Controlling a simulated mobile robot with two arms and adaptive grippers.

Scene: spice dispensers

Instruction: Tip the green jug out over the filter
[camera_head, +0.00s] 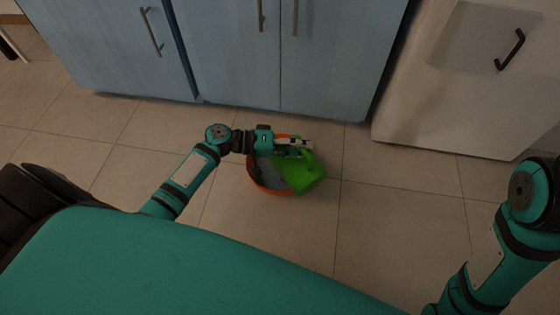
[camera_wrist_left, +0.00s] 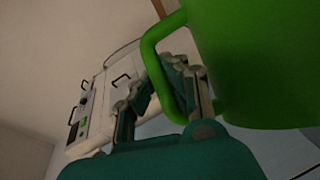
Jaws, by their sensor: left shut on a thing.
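The green jug (camera_head: 303,175) is held by my left gripper (camera_head: 300,148) above an orange-rimmed round vessel on the floor, and it looks tilted. In the left wrist view the jug (camera_wrist_left: 265,60) fills the upper right, and the left gripper (camera_wrist_left: 190,90) is shut on its handle. The vessel (camera_head: 258,181), which looks like the filter, has a grey inside; the jug and gripper hide its right part. The jug's contents cannot be seen. My right arm shows at the right edge, but its gripper is out of view.
Blue cabinets (camera_head: 235,55) stand just beyond the vessel, and a pale cabinet (camera_head: 450,85) with a dark handle is at the right. The tiled floor (camera_head: 400,215) is clear to the right of the vessel. A white appliance (camera_wrist_left: 100,95) shows in the left wrist view.

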